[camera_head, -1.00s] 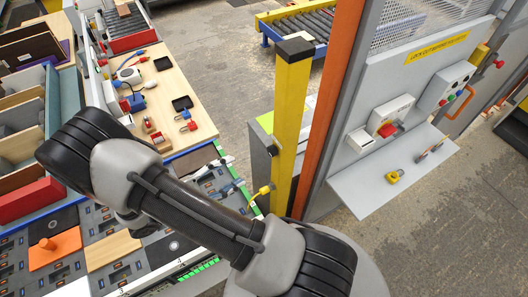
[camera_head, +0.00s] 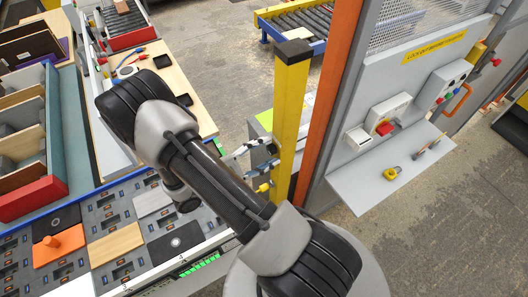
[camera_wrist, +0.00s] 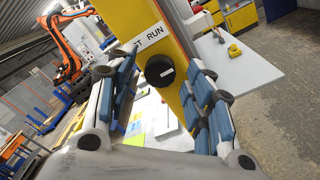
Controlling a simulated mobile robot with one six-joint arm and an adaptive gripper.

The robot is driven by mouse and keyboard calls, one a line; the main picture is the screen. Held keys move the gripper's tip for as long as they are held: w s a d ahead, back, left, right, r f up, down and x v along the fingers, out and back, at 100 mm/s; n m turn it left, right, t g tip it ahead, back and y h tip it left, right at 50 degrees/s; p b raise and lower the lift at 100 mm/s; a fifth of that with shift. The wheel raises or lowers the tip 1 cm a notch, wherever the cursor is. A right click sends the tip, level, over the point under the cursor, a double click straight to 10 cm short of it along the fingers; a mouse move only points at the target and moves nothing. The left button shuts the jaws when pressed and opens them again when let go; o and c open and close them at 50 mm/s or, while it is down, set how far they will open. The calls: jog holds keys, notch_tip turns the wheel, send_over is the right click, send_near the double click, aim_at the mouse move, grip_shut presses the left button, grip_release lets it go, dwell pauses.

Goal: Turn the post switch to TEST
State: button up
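The post switch is a round black knob (camera_wrist: 160,70) on the face of the yellow post (camera_wrist: 178,35) in the wrist view. A white label above it reads RUN; a T shows to its left, the rest hidden behind a finger. The knob has a small pale mark, but I cannot tell its setting. My gripper (camera_wrist: 167,62) is open, with blue-padded fingers to the left and right of the knob; contact is not clear. In the head view my gripper (camera_head: 262,153) is at the left side of the yellow post (camera_head: 291,95); the knob is hidden there.
An orange upright (camera_head: 332,85) stands just right of the post. Beyond it a grey shelf (camera_head: 365,185) carries a yellow padlock (camera_head: 392,173), below a box with a red switch (camera_head: 384,128). A workbench (camera_head: 190,95) and a slotted board (camera_head: 105,210) lie to the left.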

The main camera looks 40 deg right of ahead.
jog(key=c, duration=1)
jog(key=shift+n, duration=0.3)
jog(key=n, duration=0.8)
jog(key=n+p, duration=0.1)
jog(key=n, duration=0.3)
jog(key=shift+r+g, duration=0.1)
jog(key=shift+g, duration=0.2)
jog(key=shift+n+p, duration=0.4)
jog(key=shift+n, duration=2)
jog(key=shift+y, duration=0.3)
jog(key=o, duration=1.1)
jog(key=shift+c, duration=0.2)
